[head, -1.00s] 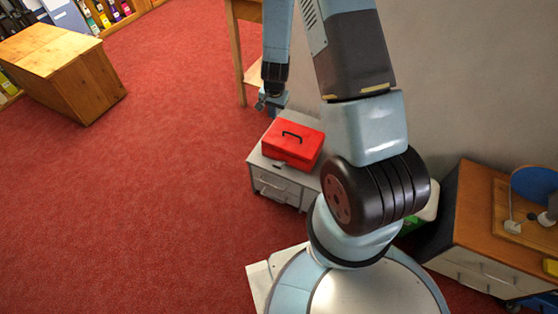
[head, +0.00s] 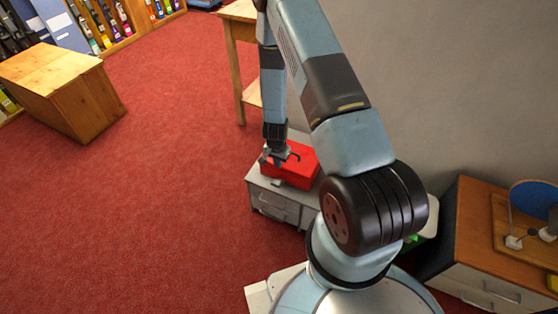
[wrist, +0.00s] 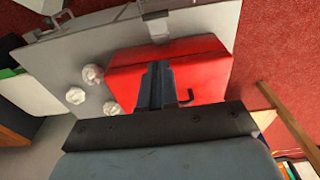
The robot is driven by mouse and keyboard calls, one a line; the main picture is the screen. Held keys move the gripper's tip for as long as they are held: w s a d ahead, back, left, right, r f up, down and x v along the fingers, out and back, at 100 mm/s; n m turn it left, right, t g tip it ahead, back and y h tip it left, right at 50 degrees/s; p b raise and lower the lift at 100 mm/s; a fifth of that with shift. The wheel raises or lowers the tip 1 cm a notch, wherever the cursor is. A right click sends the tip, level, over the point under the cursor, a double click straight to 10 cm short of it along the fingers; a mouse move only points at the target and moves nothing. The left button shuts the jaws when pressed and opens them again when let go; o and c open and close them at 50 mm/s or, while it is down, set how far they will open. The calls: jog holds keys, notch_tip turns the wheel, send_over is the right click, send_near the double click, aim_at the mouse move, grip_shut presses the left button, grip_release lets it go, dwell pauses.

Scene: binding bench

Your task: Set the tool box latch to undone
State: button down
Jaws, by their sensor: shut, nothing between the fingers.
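The red tool box (head: 292,172) sits on a low grey cabinet; in the wrist view (wrist: 200,72) its lid fills the middle. A dark carry handle stands on the lid, partly hidden by my gripper. A small grey latch (wrist: 156,22) shows at the box's front edge, beyond my fingertips; I cannot tell its exact position. My gripper (head: 273,159) points down over the front left part of the box. In the wrist view its two fingers (wrist: 154,70) are together, with nothing held. They appear apart from the latch.
The grey cabinet (wrist: 55,62) has a front drawer handle and several white crumpled balls on its top. A wooden table (head: 236,28) stands behind, against the grey wall. A wood-topped cabinet (head: 480,215) is at the right. Red carpet left of the tool box is clear.

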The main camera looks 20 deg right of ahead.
send_over(274, 185)
jog(key=w+d, duration=0.2)
jog(key=d, duration=0.1)
notch_tip(274, 185, down, 6)
jog(key=shift+w+f, duration=0.1)
jog(key=shift+w, duration=0.05)
jog(key=shift+s+a+f, duration=0.45)
jog(key=shift+f, duration=0.25)
jog(key=shift+s+a+f, duration=0.4)
jog(key=shift+a+f, duration=0.05)
jog(key=shift+f, duration=0.25)
jog(key=shift+s+a+f, duration=0.7)
jog(key=shift+s+f, duration=0.05)
jog(key=shift+f, duration=0.15)
jog(key=shift+r, duration=0.1)
